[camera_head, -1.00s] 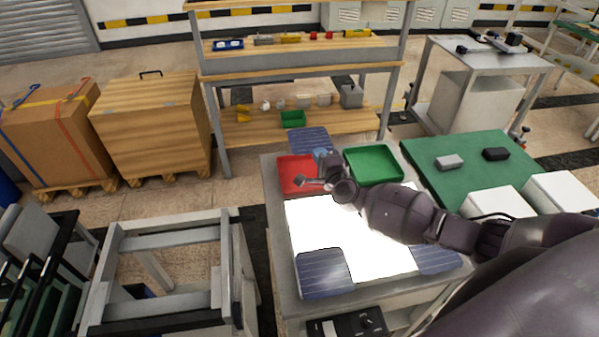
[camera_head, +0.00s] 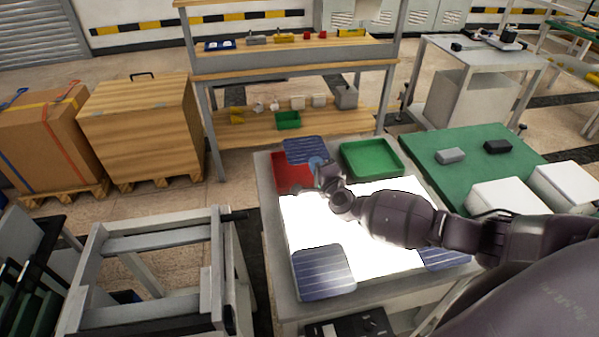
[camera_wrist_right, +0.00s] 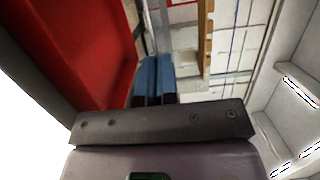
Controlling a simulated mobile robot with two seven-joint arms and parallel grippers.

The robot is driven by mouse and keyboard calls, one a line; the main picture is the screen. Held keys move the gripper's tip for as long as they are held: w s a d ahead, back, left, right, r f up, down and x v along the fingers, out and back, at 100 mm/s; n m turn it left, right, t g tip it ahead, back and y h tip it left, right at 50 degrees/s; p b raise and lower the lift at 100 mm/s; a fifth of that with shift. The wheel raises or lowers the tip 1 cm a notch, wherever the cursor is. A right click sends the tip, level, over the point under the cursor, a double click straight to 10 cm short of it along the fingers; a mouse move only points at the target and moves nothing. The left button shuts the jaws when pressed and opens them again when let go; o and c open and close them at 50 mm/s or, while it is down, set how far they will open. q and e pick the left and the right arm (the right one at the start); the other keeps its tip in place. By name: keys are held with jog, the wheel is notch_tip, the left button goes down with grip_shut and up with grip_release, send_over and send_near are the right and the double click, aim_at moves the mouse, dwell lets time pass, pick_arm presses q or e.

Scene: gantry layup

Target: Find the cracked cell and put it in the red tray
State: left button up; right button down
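A dark blue cell (camera_head: 302,149) is held by my right gripper (camera_head: 317,164), over the back right part of the red tray (camera_head: 284,181). The gripper's blue fingertips (camera_wrist_right: 154,78) are close together in the right wrist view, beside the wall of the red tray (camera_wrist_right: 85,45). Two more blue cells lie on the lit white panel (camera_head: 310,222): one at its front left (camera_head: 323,271) and one at its front right (camera_head: 446,259), partly behind my arm. I cannot make out a crack on any cell. My left gripper is out of view.
A green tray (camera_head: 371,158) stands right of the red one on the light table (camera_head: 268,215). A green-topped table (camera_head: 470,160) with small blocks and white boxes is at the right. A wooden shelf (camera_head: 290,68) stands behind. A grey frame (camera_head: 150,240) stands at the left.

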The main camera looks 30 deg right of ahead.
jog(key=c, duration=1.8)
grip_release()
jog(key=shift+r, duration=0.1)
jog(key=o, duration=0.5)
jog(key=shift+c, duration=0.2)
jog(key=shift+o, duration=0.2)
jog(key=s, duration=0.3)
jog(key=s+p, duration=0.1)
jog(key=s, duration=0.6)
jog(key=shift+s+a, duration=0.2)
jog(key=shift+a, duration=0.05)
jog(key=shift+s, duration=0.2)
jog(key=shift+s, duration=0.1)
